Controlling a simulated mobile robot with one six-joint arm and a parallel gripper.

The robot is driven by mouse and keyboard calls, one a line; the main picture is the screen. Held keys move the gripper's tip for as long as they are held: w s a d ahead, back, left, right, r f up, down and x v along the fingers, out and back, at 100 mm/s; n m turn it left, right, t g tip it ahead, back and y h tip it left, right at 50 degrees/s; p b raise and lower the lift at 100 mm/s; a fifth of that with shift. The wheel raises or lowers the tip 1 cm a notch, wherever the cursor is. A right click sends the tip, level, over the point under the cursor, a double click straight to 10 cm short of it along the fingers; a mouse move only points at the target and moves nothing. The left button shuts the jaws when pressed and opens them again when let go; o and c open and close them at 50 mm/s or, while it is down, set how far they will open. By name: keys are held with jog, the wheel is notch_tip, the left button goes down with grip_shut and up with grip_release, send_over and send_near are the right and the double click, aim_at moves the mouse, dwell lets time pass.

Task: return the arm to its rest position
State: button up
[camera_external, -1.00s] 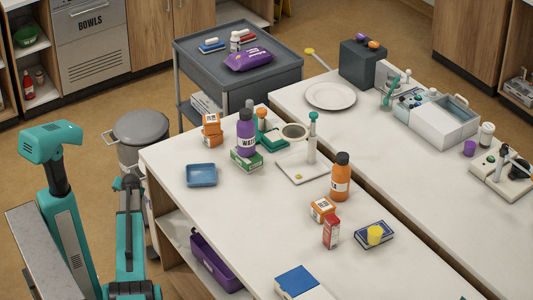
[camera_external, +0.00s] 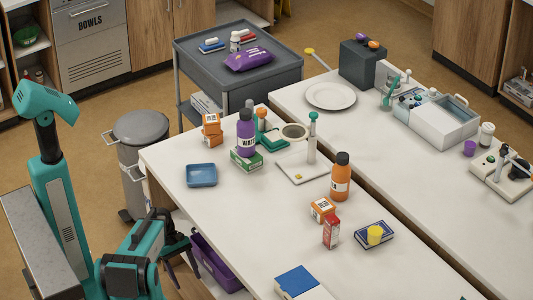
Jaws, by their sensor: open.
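My arm, teal and black, stands at the lower left beside the near white table (camera_external: 230,215). It is folded low, with its elbow close to my base. My gripper (camera_external: 185,262) is black and hangs at the near side of the table, below the tabletop level, with its fingers pointing down and apart. Nothing shows between the fingers. Part of the gripper is hard to make out against the dark shelf opening.
A purple bin (camera_external: 215,262) sits in the shelf under the table, just right of my gripper in the picture. A grey pedal bin (camera_external: 141,135) stands behind my arm.

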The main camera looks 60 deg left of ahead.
jog(key=s+d+f+n+g+h+p, duration=0.1)
jog(key=s+d+g+p, duration=0.2)
jog(key=d, duration=1.8)
jog(key=s+d+f+m+g+y+b, duration=0.1)
jog(key=d+f+m+y, duration=0.2)
jog(key=f+m, duration=0.3)
jog(key=s+d+f+m+g+y+b, duration=0.1)
jog(key=d+f+m+y, duration=0.3)
jog(key=m, duration=0.9)
notch_tip(320, 180, down, 2)
jog(key=shift+s+m+g+b, duration=0.15)
jog(key=shift+m+g+b, duration=0.25)
jog(key=shift+b, duration=0.15)
jog(key=shift+d, duration=0.1)
